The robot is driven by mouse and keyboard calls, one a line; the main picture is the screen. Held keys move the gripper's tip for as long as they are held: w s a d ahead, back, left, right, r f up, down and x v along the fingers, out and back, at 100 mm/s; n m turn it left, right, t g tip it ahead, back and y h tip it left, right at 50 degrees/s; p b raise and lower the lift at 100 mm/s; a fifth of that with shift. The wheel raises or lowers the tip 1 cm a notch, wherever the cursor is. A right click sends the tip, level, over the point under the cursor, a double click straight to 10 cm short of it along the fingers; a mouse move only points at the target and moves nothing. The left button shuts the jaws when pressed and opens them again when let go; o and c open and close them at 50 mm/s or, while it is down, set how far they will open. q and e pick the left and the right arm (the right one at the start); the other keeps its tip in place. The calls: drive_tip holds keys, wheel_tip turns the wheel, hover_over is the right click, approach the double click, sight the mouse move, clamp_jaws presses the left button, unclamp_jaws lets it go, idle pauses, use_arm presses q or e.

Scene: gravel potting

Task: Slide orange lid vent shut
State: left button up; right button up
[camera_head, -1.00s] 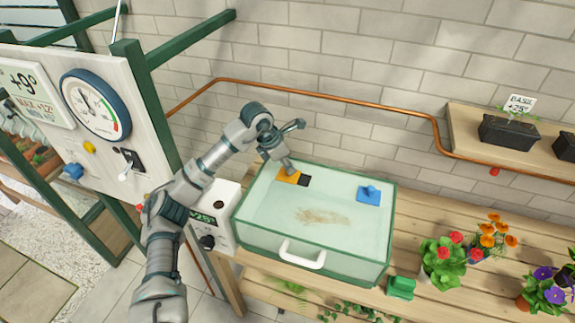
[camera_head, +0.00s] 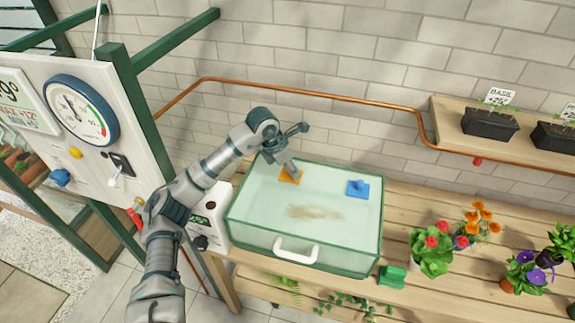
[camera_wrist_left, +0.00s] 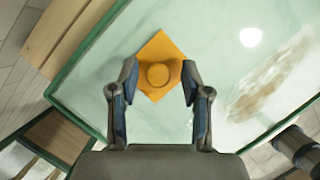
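The orange lid vent (camera_head: 290,176) is a small square plate with a round knob, near the back left of the clear green-framed lid (camera_head: 330,240). No dark opening shows beside it. In the left wrist view the orange vent (camera_wrist_left: 158,50) lies between the fingers. My left gripper (camera_head: 289,170) is low over the vent in the head view. In the left wrist view my left gripper (camera_wrist_left: 159,78) is open, with one finger on each side of the knob and a gap to it. My right gripper is in neither view.
A blue vent (camera_head: 358,189) sits on the lid's right side. A white handle (camera_head: 296,251) is on the front. A white control box (camera_head: 208,222) stands left, and potted flowers (camera_head: 431,250) stand right on the wooden bench. A copper pipe (camera_head: 330,94) runs behind.

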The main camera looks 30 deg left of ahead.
use_arm(q)
drive_tip(key=shift+d+r, duration=0.2)
drive_tip(key=shift+s+r, duration=0.1)
drive_tip(key=shift+r, duration=0.35)
drive_tip(key=v, duration=1.1)
drive_tip(key=shift+a+f, duration=0.1)
drive_tip(key=shift+a, duration=0.1)
